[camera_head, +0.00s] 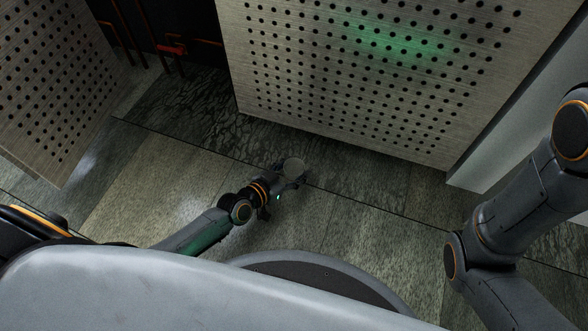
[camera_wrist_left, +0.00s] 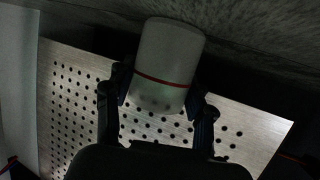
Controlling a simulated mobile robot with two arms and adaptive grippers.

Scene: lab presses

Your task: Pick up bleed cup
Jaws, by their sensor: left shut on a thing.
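The bleed cup (camera_wrist_left: 168,60) is a pale, cloudy cylinder with a thin red line around it. In the left wrist view it sits between the two fingers of my left gripper (camera_wrist_left: 160,100), which is shut on it. In the head view the round end of the cup (camera_head: 293,167) shows at the tip of my left gripper (camera_head: 288,178), over the floor in front of the large perforated panel. I cannot tell from these frames how far the cup is above the floor. My right arm shows at the right, but its gripper is out of view.
A large perforated metal panel (camera_head: 370,75) stands just beyond the left gripper. Another perforated panel (camera_head: 60,85) is at the upper left. Red pipes (camera_head: 172,50) show in the dark gap between them. The tiled floor (camera_head: 150,190) left of the gripper is clear.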

